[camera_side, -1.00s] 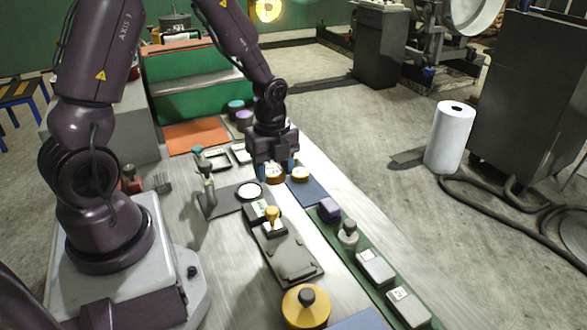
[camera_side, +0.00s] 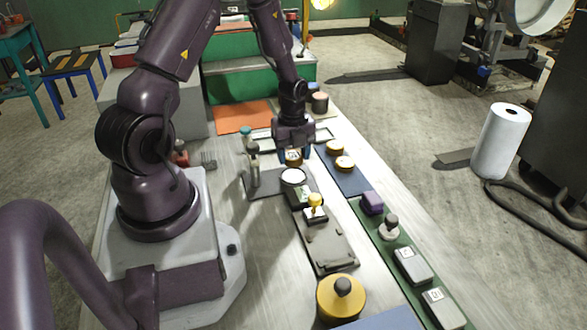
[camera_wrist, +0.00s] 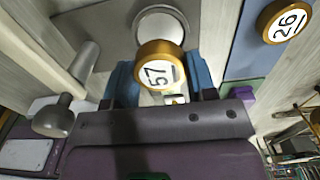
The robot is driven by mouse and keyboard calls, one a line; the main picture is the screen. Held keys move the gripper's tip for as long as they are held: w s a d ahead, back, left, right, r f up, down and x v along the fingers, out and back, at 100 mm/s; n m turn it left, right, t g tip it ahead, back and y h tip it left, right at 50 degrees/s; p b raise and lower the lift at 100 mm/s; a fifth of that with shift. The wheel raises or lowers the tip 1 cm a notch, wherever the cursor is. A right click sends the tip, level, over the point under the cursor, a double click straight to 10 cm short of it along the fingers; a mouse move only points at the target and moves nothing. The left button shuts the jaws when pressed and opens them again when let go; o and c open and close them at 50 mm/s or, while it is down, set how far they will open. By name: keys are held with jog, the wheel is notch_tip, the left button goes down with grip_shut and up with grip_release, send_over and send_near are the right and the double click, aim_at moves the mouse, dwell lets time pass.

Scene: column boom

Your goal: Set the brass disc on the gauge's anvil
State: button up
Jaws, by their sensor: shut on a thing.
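My gripper (camera_side: 293,156) is shut on a brass disc (camera_wrist: 158,66) with a white face marked 57. The blue fingers grip it from both sides, and it also shows in the side view (camera_side: 293,157). The anvil (camera_side: 293,177) is a round white plate on the gauge's dark grey base (camera_side: 264,184). In the side view the held disc is just behind the anvil. In the wrist view the disc covers part of the anvil (camera_wrist: 161,22). I cannot tell the height of the gap between them. The gauge's upright post (camera_side: 254,168) stands left of the anvil.
Two other brass discs, one nearer (camera_side: 345,163) and one farther (camera_side: 335,147), lie on the blue mat (camera_side: 352,183) to the right; one reads 26 (camera_wrist: 286,22). A yellow-knobbed device (camera_side: 315,205) stands in front. A green strip (camera_side: 400,240) holds several blocks and a purple piece (camera_side: 371,203).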

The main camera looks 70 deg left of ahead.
aim_at(293, 176)
jog(key=shift+f, duration=2.05)
jog(key=shift+f, duration=0.2)
jog(key=o, duration=1.1)
jog(key=shift+o, duration=0.2)
jog(key=shift+r, duration=0.1)
